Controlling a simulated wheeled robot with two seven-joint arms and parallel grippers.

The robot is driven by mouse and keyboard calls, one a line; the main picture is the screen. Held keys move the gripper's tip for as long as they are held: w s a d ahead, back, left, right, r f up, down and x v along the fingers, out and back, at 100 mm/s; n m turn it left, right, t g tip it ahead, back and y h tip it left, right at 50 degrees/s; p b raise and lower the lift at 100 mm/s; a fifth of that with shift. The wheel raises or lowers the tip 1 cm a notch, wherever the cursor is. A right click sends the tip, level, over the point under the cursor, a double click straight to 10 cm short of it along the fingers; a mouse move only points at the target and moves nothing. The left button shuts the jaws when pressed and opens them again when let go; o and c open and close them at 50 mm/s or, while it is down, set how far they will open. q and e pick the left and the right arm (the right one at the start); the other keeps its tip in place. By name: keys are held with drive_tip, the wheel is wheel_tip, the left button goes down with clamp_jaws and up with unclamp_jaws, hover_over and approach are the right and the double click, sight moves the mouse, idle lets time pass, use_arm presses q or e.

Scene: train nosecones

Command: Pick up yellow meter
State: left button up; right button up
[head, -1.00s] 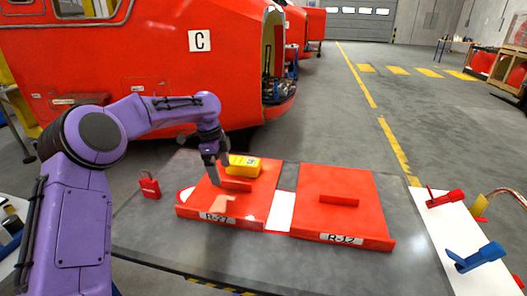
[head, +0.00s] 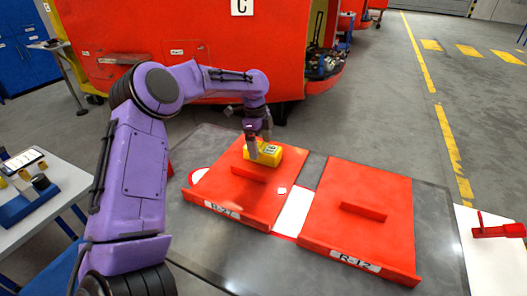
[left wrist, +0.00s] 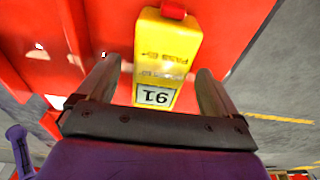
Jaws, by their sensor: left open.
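The yellow meter (head: 268,152) lies on the left red panel, R-27 (head: 214,192), near its far edge. In the left wrist view the meter (left wrist: 164,50) shows a small display reading 91 upside down and a red part at its far end. My left gripper (head: 259,154) is open at the meter. In the left wrist view its two fingers (left wrist: 158,88) stand one on each side of the meter's near end, with gaps showing. The fingers partly cover the meter in the head view. My right gripper is not in view.
A second red panel, R-12 (head: 365,225), lies to the right on the grey table (head: 440,235). A white surface with a red clamp (head: 497,229) is at far right. A side table with a blue holder (head: 28,200) stands left. A large red nosecone (head: 190,50) stands behind.

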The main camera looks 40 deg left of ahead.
use_arm(q)
wheel_tip(320, 180, down, 3)
drive_tip(key=shift+w+d+r, duration=0.1)
drive_tip(key=shift+d, duration=0.05)
drive_tip(key=shift+c, duration=0.3)
drive_tip(key=c, duration=1.4)
drive_tip(key=shift+r, duration=0.1)
